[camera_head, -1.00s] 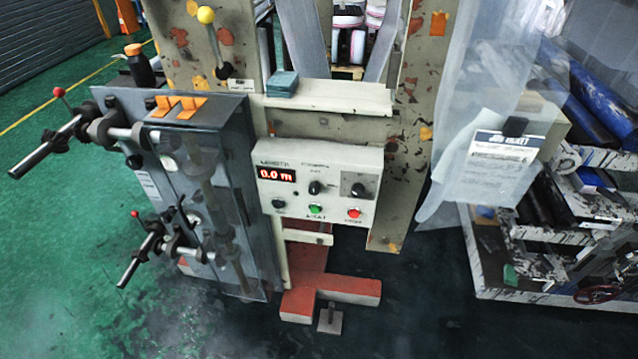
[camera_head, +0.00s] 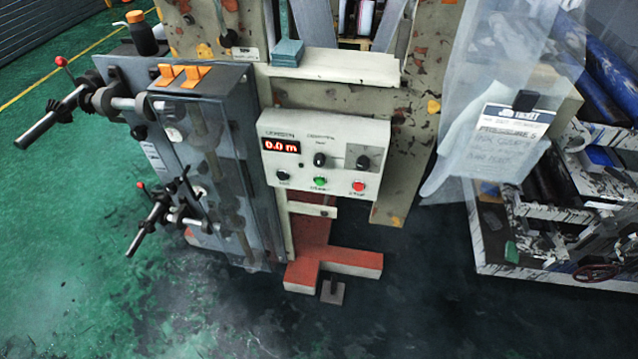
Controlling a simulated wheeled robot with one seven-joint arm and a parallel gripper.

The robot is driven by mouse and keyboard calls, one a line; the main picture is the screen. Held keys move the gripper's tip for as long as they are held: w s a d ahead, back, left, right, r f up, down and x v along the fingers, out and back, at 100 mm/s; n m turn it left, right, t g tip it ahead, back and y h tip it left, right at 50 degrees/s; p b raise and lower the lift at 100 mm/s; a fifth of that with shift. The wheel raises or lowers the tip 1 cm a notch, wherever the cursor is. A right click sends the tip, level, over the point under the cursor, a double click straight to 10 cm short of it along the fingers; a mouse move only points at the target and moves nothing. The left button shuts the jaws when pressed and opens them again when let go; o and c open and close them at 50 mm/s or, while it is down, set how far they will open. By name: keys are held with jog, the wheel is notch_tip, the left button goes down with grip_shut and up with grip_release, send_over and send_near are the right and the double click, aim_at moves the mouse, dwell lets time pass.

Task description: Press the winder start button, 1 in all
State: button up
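The winder control panel (camera_head: 340,140) is a pale box on the front of the worn cream machine frame. Its red display (camera_head: 281,146) reads 0.0 m. A green button (camera_head: 320,181) sits at the lower middle of the panel, with a small label below it that I cannot read surely. A red button (camera_head: 358,186) is to its right and a dark knob (camera_head: 283,176) to its left. Two more dark knobs are above. Which button is the start one is not legible. My gripper is not in view.
A grey cabinet (camera_head: 222,150) with protruding metal handles (camera_head: 62,110) stands left of the panel. A red foot (camera_head: 345,262) juts out at floor level below. Hanging plastic film with a label card (camera_head: 512,135) and a roll rack (camera_head: 545,262) are at right. The front floor is clear.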

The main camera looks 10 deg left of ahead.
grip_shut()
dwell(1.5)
